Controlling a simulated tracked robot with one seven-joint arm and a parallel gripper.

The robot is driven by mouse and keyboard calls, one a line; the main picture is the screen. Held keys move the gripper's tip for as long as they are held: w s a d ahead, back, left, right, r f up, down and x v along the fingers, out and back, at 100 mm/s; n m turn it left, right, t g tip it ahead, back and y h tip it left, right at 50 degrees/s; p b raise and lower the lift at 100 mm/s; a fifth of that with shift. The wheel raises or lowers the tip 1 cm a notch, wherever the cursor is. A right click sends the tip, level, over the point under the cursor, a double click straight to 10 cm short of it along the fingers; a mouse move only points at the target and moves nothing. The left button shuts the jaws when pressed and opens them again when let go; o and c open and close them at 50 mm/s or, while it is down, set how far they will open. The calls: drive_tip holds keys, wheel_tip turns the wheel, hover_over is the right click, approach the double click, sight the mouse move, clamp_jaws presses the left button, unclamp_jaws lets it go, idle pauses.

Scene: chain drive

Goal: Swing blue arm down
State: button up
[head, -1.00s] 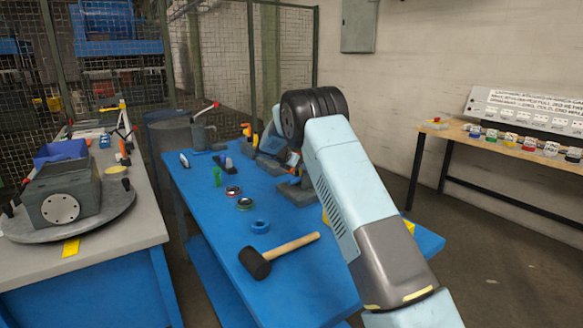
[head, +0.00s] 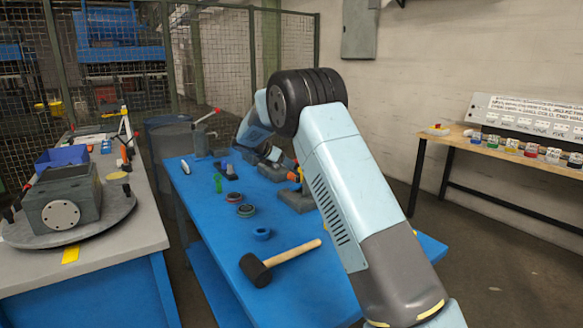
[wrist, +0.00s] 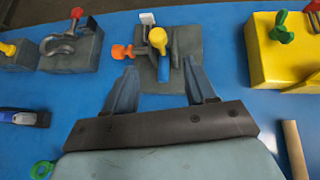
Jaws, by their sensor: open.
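A dark grey block fixture (wrist: 183,45) lies ahead of my gripper in the wrist view. On it is a short blue arm (wrist: 164,72) with a yellow rounded knob (wrist: 157,38) at its top end. An orange knob (wrist: 122,52) sticks out at the fixture's left, and a small white plate (wrist: 147,18) stands behind. My gripper (wrist: 160,82) is open, its two fingers apart on either side of the blue arm as seen in the picture. Whether either finger touches it, I cannot tell. In the head view my own arm hides much of this area.
A grey block with a shackle and red knob (wrist: 72,45) is to the left, and a yellow block with a green knob (wrist: 285,48) to the right. A mallet (head: 278,262) lies on the blue bench (head: 222,262). Rings and a blue tape roll (head: 262,234) lie nearby.

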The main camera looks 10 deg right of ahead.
drive_tip(key=shift+v, duration=0.95)
